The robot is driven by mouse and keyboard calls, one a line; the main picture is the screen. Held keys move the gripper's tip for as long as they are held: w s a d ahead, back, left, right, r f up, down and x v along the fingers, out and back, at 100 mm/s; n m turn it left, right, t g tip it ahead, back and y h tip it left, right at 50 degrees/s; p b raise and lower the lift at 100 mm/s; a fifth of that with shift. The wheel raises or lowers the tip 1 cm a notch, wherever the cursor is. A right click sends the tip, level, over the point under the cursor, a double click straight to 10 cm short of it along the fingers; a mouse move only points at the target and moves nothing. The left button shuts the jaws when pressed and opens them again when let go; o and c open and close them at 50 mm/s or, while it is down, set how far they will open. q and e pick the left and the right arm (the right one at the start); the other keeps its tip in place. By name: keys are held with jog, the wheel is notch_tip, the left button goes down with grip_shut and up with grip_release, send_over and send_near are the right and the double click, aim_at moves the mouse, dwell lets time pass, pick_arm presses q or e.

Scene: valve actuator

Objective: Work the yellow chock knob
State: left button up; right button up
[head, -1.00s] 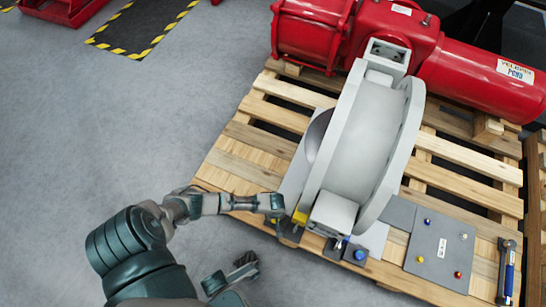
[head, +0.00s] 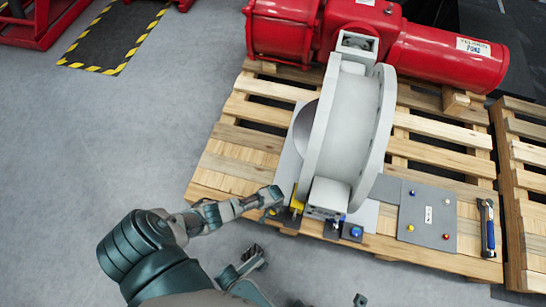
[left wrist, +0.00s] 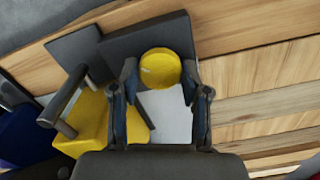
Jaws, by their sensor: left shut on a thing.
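The yellow chock knob (left wrist: 160,68) is a round yellow button on a dark plate. In the left wrist view it sits between the two fingertips of my left gripper (left wrist: 160,84), which is shut on it. In the head view my left gripper (head: 273,203) is low at the near-left foot of the big grey wheel-shaped valve part (head: 342,125), and the knob is mostly hidden there. A yellow chock block (head: 296,205) stands just right of the gripper; in the left wrist view it is the yellow wedge (left wrist: 92,128) beside a dark bar.
A red actuator (head: 440,55) lies behind the valve on the wooden pallet (head: 225,160). A blue knob (head: 355,231) stands right of the chock. A grey plate (head: 425,225) with several coloured knobs and a blue-handled tool (head: 489,230) lie farther right.

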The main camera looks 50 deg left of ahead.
pick_arm(q)
jog(key=m, duration=0.3)
jog(key=shift+d+m, duration=0.15)
jog(key=shift+m, duration=2.15)
jog(key=o, duration=1.1)
jog(key=shift+o, duration=0.2)
jog(key=shift+r, duration=0.1)
jog(key=shift+r, duration=0.3)
notch_tip(320, 180, up, 11)
